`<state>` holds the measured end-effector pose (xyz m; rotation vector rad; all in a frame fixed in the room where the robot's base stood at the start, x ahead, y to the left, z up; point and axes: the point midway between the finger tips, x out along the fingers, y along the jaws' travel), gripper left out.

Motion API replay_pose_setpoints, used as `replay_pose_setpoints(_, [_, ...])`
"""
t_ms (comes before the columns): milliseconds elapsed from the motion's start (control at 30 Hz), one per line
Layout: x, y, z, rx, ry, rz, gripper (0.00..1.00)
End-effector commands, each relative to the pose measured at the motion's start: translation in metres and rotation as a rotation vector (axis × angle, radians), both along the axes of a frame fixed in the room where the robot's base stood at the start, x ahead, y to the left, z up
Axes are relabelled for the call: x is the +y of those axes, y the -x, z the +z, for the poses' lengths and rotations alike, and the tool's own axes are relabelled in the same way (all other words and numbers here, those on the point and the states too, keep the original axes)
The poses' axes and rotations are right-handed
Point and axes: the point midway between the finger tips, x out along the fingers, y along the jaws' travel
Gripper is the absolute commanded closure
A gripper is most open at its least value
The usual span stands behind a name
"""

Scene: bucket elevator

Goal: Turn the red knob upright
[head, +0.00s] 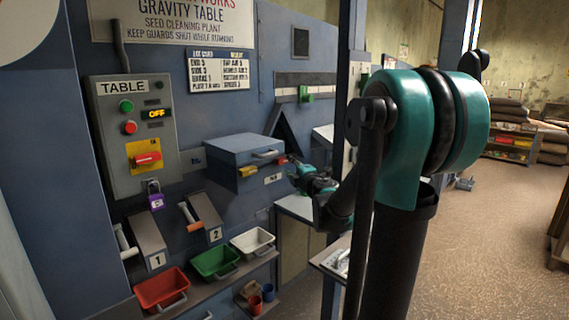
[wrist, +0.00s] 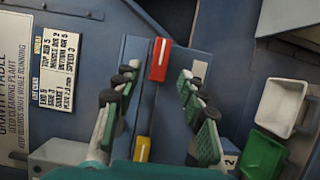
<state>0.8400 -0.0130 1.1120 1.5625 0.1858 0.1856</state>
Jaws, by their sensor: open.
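The red knob (head: 282,160) is on the front of a blue-grey box (head: 240,149) on the wall. In the wrist view the red knob (wrist: 159,60) has a white stripe lying lengthwise along the box, close to level in the room, not upright. A yellow knob (head: 247,171) sits to its left on the same box; it also shows in the wrist view (wrist: 142,149). My gripper (wrist: 158,72) is open and empty, its fingertips on either side of the red knob in the picture. I cannot tell the remaining distance. In the head view my gripper (head: 298,174) is just right of the box.
A grey TABLE panel (head: 134,133) with buttons and a red switch hangs left. Below are levers marked 1 and 2, and red (head: 162,289), green (head: 214,262) and white (head: 252,242) bins on a shelf. A green handle (head: 304,94) is above. Open floor lies right.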

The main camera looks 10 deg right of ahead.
Motion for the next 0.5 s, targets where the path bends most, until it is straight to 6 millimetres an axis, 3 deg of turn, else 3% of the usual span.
replay_pose_setpoints(233, [0.01, -0.039, 0.0, 0.0, 0.0, 0.001, 0.59])
replay_pose_setpoints(500, [0.013, -0.055, 0.0, 0.0, 0.0, -0.001, 0.59])
